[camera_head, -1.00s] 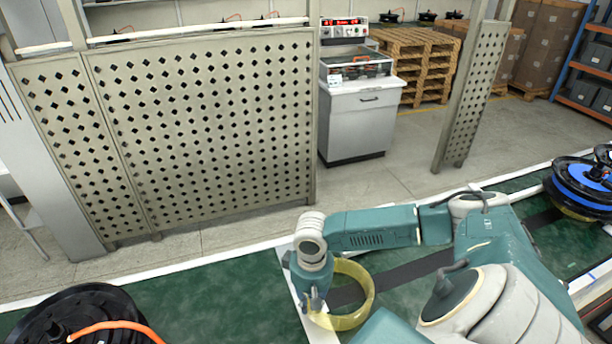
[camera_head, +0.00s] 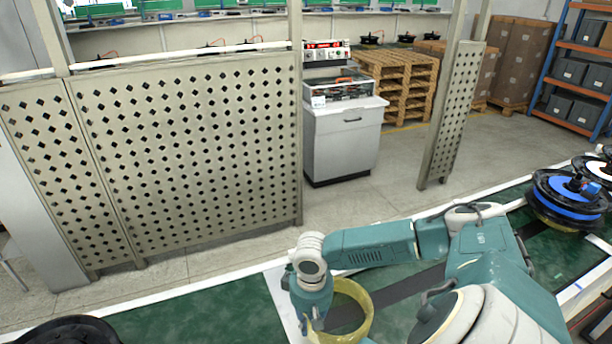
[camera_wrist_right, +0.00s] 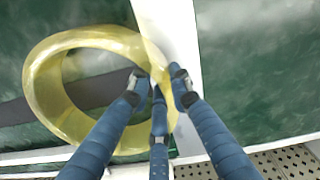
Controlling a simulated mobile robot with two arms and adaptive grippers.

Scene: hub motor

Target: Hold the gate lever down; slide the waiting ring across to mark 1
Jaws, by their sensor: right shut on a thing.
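The translucent yellow ring (camera_head: 365,305) is at the front of the green bench, beside a white strip. It lies over a dark band in the wrist view (camera_wrist_right: 43,85). My right gripper (camera_head: 311,322) points down at the ring's left side. In the wrist view its fingers (camera_wrist_right: 158,84) are closed around the ring's wall. I cannot make out the gate lever or mark 1. My left gripper is out of view.
A black wheel-like part (camera_head: 65,332) sits at the lower left. A blue and black hub motor (camera_head: 570,198) stands at the right of the bench. A perforated fence (camera_head: 185,155) and a grey cabinet (camera_head: 342,145) stand beyond.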

